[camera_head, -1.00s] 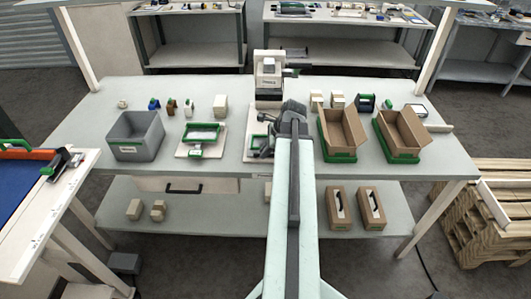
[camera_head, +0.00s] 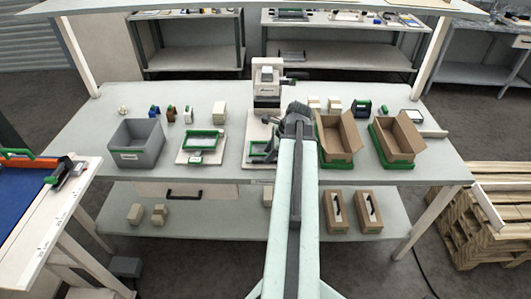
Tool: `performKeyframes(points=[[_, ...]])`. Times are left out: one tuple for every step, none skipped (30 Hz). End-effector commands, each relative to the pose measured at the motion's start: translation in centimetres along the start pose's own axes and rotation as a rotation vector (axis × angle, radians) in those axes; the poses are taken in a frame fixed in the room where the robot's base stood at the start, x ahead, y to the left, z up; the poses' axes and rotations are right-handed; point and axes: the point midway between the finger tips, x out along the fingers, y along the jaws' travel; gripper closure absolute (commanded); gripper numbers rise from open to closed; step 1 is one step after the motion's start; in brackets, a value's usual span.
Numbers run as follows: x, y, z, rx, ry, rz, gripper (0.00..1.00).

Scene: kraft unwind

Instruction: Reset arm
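My arm reaches forward over the workbench (camera_head: 222,172) from the bottom middle of the head view. My gripper (camera_head: 295,112) is at its far end, above the right edge of a white board (camera_head: 259,158) with a green-framed part on it. The fingers are dark and seen from behind, so I cannot tell whether they are open or hold anything. A white and grey machine (camera_head: 267,80) stands just beyond the gripper.
A grey bin (camera_head: 137,143) and a green-framed tray (camera_head: 203,141) stand left of my arm. Two open cardboard boxes (camera_head: 339,136) (camera_head: 399,137) stand to the right. Several small blocks line the back. A conveyor (camera_head: 25,195) is at left, pallets (camera_head: 480,208) at right.

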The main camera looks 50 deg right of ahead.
Motion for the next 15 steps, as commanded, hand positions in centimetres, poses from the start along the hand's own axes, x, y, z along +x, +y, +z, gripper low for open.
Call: performKeyframes(points=[[-2.0, -0.1, 0.4, 0.001, 0.000, 0.000, 0.66], [-2.5, -0.1, 0.4, 0.001, 0.000, 0.000, 0.66], [-3.2, -0.1, 0.4, 0.002, 0.000, 0.000, 0.66], [-3.5, -0.1, 0.3, 0.002, 0.000, 0.000, 0.66], [-3.8, -0.1, 0.3, 0.002, 0.000, 0.000, 0.66], [-4.0, -0.1, 0.2, 0.001, 0.000, 0.000, 0.66], [-4.1, 0.0, 0.2, 0.000, 0.000, 0.000, 0.66], [-4.0, 0.0, 0.1, 0.000, 0.000, 0.000, 0.66], [-4.0, 0.0, 0.1, 0.000, 0.000, 0.001, 0.66], [-3.9, 0.0, 0.0, 0.000, 0.000, 0.001, 0.66], [-3.8, 0.0, 0.0, 0.000, 0.000, 0.001, 0.66], [-3.8, 0.0, 0.0, 0.001, 0.000, 0.000, 0.66], [-3.8, 0.0, -0.1, 0.001, 0.000, 0.000, 0.66], [-3.8, 0.0, -0.1, 0.001, 0.000, 0.000, 0.66], [-3.8, 0.0, -0.1, 0.001, 0.001, 0.000, 0.66]])
